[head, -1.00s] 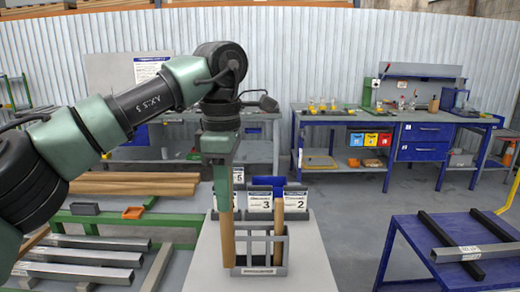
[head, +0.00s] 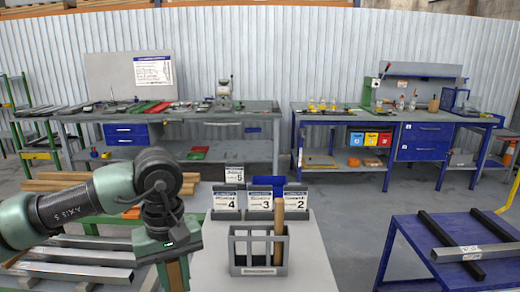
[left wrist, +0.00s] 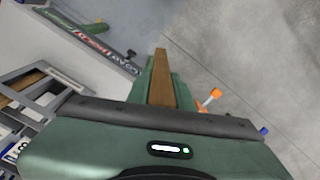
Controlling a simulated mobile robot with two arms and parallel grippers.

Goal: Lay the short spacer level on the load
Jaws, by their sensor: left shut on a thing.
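My left gripper (head: 172,270) is shut on a wooden spacer (left wrist: 160,82), which points away between the green fingers in the left wrist view. In the head view the gripper is low, left of the grey rack, and most of the spacer is cut off by the lower edge. Another wooden spacer (head: 279,213) stands upright in the rack (head: 259,270). Steel bars (head: 85,255) lie on a green stand at the left, and one steel bar (head: 480,252) lies across two black bars on the blue table. Which of these is the load is unclear. My right gripper is not in view.
The rack stands on a light grey table (head: 310,265) with numbered card holders (head: 260,202) behind it. Wooden beams (head: 60,184) lie behind the left stand, partly hidden by my arm. Workbenches line the back wall. Floor between grey and blue tables is clear.

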